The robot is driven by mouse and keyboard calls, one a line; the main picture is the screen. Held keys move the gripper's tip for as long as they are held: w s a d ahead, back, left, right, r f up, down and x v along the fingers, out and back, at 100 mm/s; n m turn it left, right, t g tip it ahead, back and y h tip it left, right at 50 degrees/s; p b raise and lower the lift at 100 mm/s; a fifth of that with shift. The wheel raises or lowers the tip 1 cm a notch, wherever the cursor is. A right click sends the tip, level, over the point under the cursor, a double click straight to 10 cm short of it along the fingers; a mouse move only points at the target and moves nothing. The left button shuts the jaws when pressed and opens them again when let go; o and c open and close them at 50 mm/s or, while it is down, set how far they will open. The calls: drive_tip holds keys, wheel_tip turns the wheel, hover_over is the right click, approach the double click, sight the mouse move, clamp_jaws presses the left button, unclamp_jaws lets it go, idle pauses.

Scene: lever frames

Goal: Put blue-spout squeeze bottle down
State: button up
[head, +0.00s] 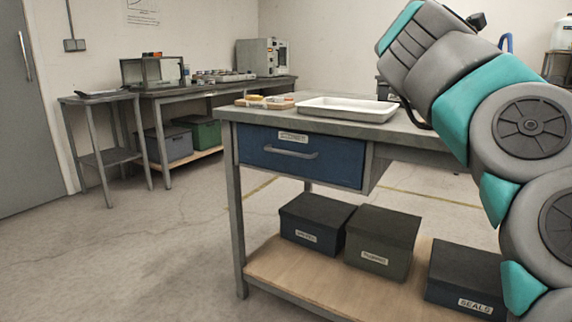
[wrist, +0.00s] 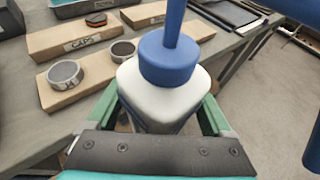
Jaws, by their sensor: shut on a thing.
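The blue-spout squeeze bottle (wrist: 162,95) is in the wrist view, with a white body and a blue cap and spout. My gripper (wrist: 160,122) has its green fingers on either side of the bottle and is shut on it. The bottle's base is hidden, so I cannot tell whether it touches the grey bench top (wrist: 40,120). Neither bottle nor gripper shows in the head view; only my arm does, at the right.
Wooden blocks (wrist: 75,42), one labelled CAPS, and metal rings (wrist: 65,74) lie left of the bottle. The bench edge and floor (wrist: 275,85) are at right. In the head view, a white tray (head: 347,116) lies on the workbench (head: 226,114); labelled boxes (head: 316,222) stand below.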

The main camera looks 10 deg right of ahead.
drive_tip(key=w+a+f+n+t+y, duration=0.3)
drive_tip(key=w+a+f, duration=0.4)
drive_tip(key=a+f, duration=0.5)
drive_tip(key=w+a+f+n+t+y, duration=0.3)
drive_tip(key=w+a+f, duration=0.5)
drive_tip(key=a+f, duration=0.4)
drive_tip(key=w+a+f+n+t+y, duration=0.3)
drive_tip(key=w+a+f+n+t, duration=0.2)
drive_tip(key=a+f, duration=0.7)
drive_tip(key=shift+w+a+f+n, duration=0.4)
drive_tip(key=shift+w+f+n, duration=0.3)
drive_tip(key=shift+w+n, duration=0.4)
wheel_tip(320, 180, up, 7)
drive_tip(key=p, duration=0.6)
drive_tip(key=shift+f+p, duration=0.15)
drive_tip(key=shift+p, duration=0.15)
drive_tip(key=shift+f, duration=0.1)
